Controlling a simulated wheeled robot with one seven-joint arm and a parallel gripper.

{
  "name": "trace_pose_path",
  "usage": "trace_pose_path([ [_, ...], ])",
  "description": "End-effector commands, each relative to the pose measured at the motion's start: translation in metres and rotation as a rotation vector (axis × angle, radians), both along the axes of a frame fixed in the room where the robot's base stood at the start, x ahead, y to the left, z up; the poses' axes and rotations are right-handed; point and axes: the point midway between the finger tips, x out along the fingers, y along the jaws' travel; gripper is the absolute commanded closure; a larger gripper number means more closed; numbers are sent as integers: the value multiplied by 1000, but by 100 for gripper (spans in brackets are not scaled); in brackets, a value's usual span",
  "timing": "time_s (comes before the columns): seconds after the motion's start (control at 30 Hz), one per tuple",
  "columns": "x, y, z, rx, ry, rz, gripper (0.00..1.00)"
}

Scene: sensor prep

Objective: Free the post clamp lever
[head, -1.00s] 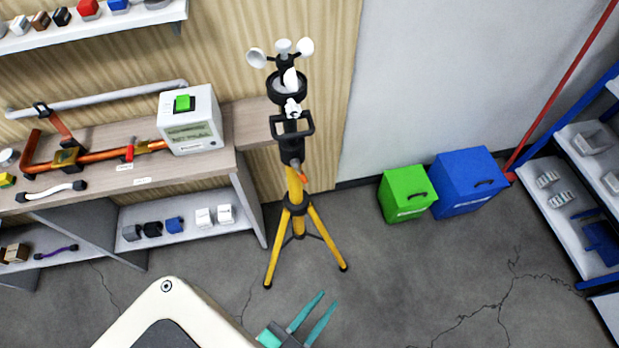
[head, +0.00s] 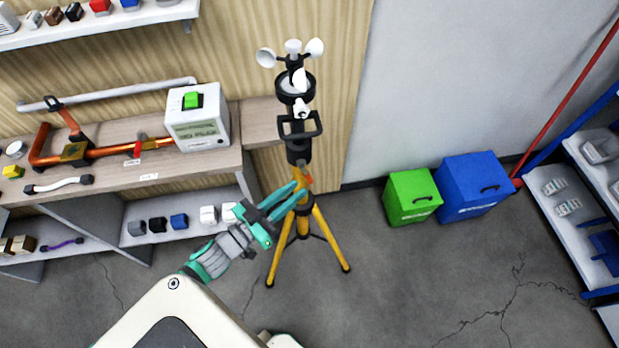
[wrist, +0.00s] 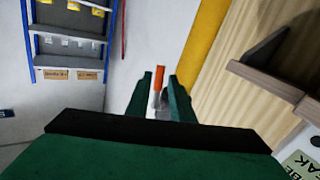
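The yellow tripod post (head: 299,226) stands on the floor with a black clamp collar (head: 298,152) and a cup anemometer (head: 294,80) on top. The clamp's orange lever (head: 307,180) sticks out just below the collar. My gripper (head: 299,189) is at the post beside the lever, its teal fingers apart. In the wrist view, the orange lever tip (wrist: 159,77) shows between the two green fingers (wrist: 160,88), with gaps at its sides. The yellow post (wrist: 204,45) is to the right there. Contact with the lever cannot be seen.
A workbench (head: 112,176) with orange pipework and a white meter box (head: 197,117) stands left of the post. Green (head: 411,197) and blue (head: 470,186) bins stand by the wall at right. A shelf rack (head: 590,190) is far right. The floor right of the tripod is clear.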

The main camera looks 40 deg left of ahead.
Motion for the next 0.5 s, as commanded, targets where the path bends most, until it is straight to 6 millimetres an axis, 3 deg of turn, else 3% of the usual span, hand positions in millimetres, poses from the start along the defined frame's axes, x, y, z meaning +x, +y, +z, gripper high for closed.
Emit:
trace_pose_path([
  [0.2, 38, -6, 1, 0, -2, -3, 79],
  [0.5, 61, -8, 0, 2, 1, 1, 79],
])
